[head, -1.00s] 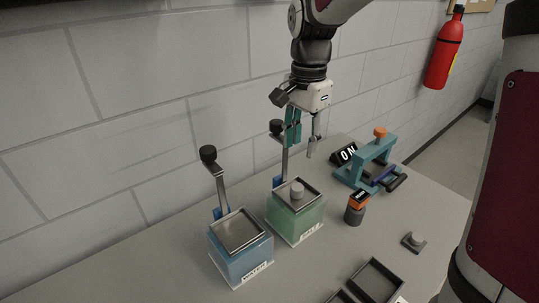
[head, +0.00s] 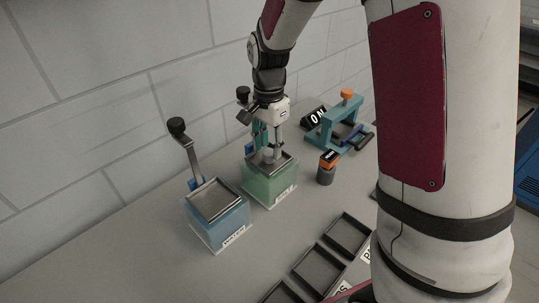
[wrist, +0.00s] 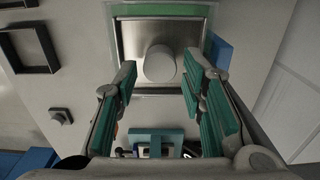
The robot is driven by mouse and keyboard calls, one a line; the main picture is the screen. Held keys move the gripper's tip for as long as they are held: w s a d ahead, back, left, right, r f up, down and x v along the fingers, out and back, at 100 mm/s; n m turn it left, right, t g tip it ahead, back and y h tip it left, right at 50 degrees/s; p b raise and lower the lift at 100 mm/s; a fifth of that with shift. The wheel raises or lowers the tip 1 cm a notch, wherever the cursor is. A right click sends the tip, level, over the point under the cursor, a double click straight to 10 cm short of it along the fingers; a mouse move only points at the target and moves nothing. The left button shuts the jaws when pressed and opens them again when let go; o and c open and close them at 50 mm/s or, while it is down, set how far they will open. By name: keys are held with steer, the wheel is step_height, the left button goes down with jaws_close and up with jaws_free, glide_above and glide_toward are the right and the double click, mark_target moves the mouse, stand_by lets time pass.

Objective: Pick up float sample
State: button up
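A pale grey-white cylinder (head: 268,155), which I take to be the float sample, stands on the metal top of the green tank (head: 270,187). In the wrist view the cylinder (wrist: 159,63) is seen from above near the middle of the metal plate. My gripper (head: 268,143) is just above the green tank. In the wrist view the teal-padded fingers of my gripper (wrist: 160,72) are spread wide, with the cylinder between or just beyond their tips. I see no finger touching it. The head view partly hides the cylinder behind a finger.
A blue tank (head: 218,220) with a lever (head: 188,150) stands left of the green one. Dark trays (head: 318,268) lie in front.

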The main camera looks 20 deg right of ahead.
steer(key=shift+f, duration=1.15)
steer(key=c, duration=0.8)
steer(key=shift+o, duration=0.2)
